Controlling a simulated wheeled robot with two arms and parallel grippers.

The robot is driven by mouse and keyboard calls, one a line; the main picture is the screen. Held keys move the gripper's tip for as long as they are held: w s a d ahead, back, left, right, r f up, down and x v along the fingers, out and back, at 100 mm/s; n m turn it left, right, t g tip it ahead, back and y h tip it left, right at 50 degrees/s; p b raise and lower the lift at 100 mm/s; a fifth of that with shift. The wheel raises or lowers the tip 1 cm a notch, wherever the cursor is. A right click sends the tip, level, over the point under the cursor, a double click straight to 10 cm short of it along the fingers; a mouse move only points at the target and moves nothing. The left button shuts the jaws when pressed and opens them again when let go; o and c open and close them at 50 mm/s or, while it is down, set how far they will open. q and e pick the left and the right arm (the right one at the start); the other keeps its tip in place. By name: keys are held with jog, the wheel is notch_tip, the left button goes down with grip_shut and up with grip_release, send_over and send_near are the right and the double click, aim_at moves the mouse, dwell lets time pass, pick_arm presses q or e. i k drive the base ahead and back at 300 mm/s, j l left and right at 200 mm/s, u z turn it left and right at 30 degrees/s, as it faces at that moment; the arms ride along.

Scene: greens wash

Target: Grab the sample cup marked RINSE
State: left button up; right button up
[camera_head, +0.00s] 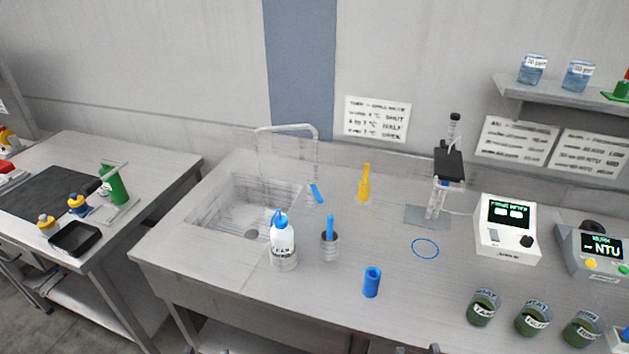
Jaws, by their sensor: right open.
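Three clear cups of dark green contents stand in a row at the front right of the bench: a left cup (483,309), a middle cup (532,319) and a right cup (582,330). Each has a white label, but the lettering is too small and blurred to tell which one reads RINSE. Only the tips of my right gripper (418,349) show at the bottom edge, left of the cups and apart from them; it is open and holds nothing visible. My left gripper cannot be made out.
A blue cylinder (371,282) stands left of the cups. A white bottle (282,241) and a grey holder (329,246) stand near the sink (245,207). A white meter (506,229) and an NTU meter (594,252) stand behind the cups. The bench between cylinder and cups is clear.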

aim_at(586, 325)
jog(key=z, duration=1.75)
